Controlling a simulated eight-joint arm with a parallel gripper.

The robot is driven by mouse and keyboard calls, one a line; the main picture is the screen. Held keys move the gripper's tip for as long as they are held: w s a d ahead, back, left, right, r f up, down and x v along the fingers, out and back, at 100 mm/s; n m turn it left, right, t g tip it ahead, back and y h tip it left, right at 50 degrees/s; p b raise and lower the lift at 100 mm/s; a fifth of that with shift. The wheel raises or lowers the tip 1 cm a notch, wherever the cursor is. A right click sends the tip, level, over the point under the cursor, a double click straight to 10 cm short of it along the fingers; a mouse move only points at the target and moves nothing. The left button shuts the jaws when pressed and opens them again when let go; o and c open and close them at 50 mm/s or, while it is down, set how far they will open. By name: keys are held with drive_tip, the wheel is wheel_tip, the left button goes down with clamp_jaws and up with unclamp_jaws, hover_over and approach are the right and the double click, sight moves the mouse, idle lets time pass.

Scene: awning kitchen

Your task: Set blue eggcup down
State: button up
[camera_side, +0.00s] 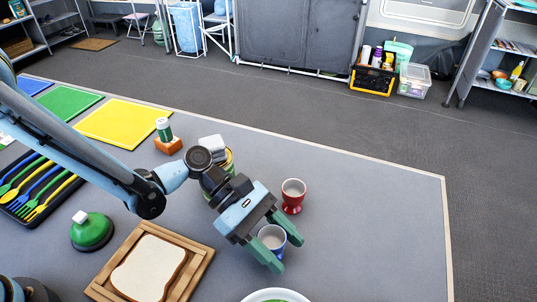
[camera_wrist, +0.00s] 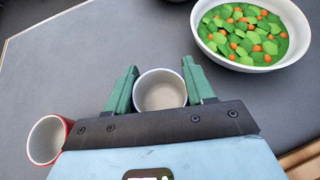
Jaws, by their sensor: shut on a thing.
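The blue eggcup (camera_side: 271,238) is between the two green fingers of my gripper (camera_side: 286,251), which is shut on it. In the wrist view its round pale inside (camera_wrist: 160,92) faces the camera, with a finger on each side. It looks upright and close to the table; whether its foot touches the surface is hidden. A red eggcup (camera_side: 292,194) stands upright on the table just behind my gripper. It also shows at the left of the wrist view (camera_wrist: 46,140), apart from the fingers.
A white bowl of green leaves and orange pieces (camera_wrist: 254,62) stands near the fingertips. A wooden board (camera_side: 195,269) with bread lies left of my gripper. A tin, partly hidden by my arm, stands behind the wrist. The grey table (camera_side: 375,220) is clear on the right.

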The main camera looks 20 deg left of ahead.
drive_tip(key=shift+f, duration=0.25)
drive_tip(key=o, duration=1)
drive_tip(key=shift+f, duration=0.1)
drive_tip(key=shift+o, duration=0.2)
